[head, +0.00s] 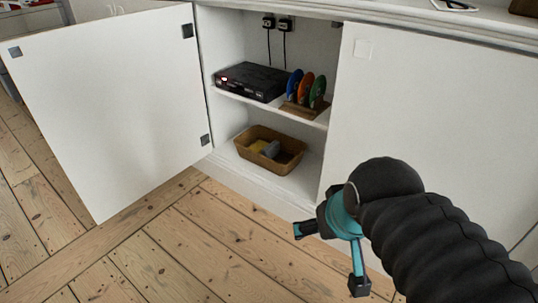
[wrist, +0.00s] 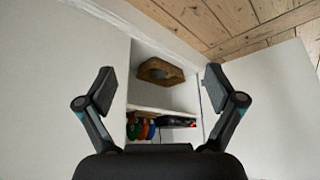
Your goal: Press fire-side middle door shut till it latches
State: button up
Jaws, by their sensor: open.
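A white cupboard door (head: 110,105) stands wide open at the left in the head view, hinged at the left side of the opening. It also shows at the right in the wrist view (wrist: 275,105). A small grey plate (head: 15,52) sits near its free upper corner. No fireplace is in view, so I cannot tell the fire side. My gripper (head: 330,258) is open and empty, in front of the shut white door (head: 440,130) right of the opening and apart from the open door. In the wrist view my gripper's open fingers (wrist: 160,90) frame the cupboard's inside.
The shelf (head: 318,119) holds a black box (head: 251,82) and coloured discs in a wooden rack (head: 304,108). A basket (head: 291,155) stands on the cupboard floor. All sit inside the opening. The floorboards (head: 165,250) before the cupboard are clear.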

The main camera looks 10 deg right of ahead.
aim_at(119, 102)
jog(key=z, duration=0.75)
jog(key=k, duration=1.1)
jog(key=u, duration=1.8)
jog(key=i, duration=1.2)
jog(key=u, duration=0.1)
